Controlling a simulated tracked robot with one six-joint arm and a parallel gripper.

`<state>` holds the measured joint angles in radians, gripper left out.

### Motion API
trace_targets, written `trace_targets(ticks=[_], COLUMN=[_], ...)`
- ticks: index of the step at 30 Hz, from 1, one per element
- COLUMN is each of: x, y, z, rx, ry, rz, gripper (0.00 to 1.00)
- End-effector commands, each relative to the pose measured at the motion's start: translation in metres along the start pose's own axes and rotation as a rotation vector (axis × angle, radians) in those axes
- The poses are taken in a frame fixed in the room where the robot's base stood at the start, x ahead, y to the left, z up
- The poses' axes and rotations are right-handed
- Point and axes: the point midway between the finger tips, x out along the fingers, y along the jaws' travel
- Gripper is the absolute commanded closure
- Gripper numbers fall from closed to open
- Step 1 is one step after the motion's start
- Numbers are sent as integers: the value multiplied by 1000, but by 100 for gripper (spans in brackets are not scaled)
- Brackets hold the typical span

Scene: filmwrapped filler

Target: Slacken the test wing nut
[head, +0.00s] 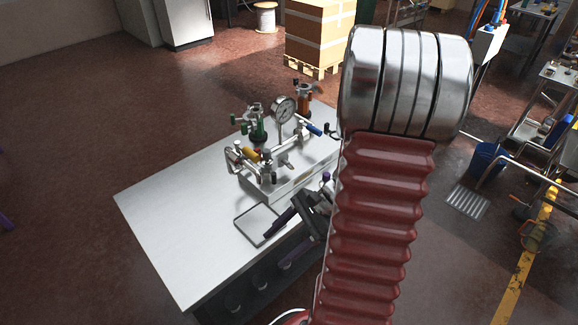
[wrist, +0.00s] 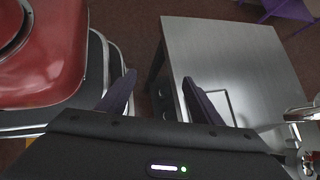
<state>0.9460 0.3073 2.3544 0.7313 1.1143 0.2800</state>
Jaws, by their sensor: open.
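A metal valve assembly (head: 262,172) with a round pressure gauge (head: 283,110) stands on the steel table (head: 165,200). A small silver winged piece (head: 288,161) shows near its middle, but it is too small to tell whether it is the test wing nut. My gripper (head: 297,207) is open and empty above the table's front right part, in front of the assembly and apart from it. In the wrist view my gripper's (wrist: 158,86) dark purple fingers are spread, with nothing between them. Only part of the assembly (wrist: 302,115) shows there, at the right edge.
The assembly also carries a green valve (head: 258,128), an orange one (head: 304,98), a yellow handle (head: 247,154) and a blue handle (head: 314,129). A thin rectangular frame (head: 243,232) lies on the table by my gripper. The table's left part is clear. Boxes (head: 318,35) stand behind.

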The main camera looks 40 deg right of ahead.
Motion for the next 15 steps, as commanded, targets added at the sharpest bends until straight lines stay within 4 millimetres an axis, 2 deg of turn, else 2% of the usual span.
trace_targets(ticks=[8, 15], x=[-1, -17], y=[-26, -56], z=[-38, -85], rx=[436, 825], ry=[-238, -490], rz=[-215, -429], gripper=[41, 41])
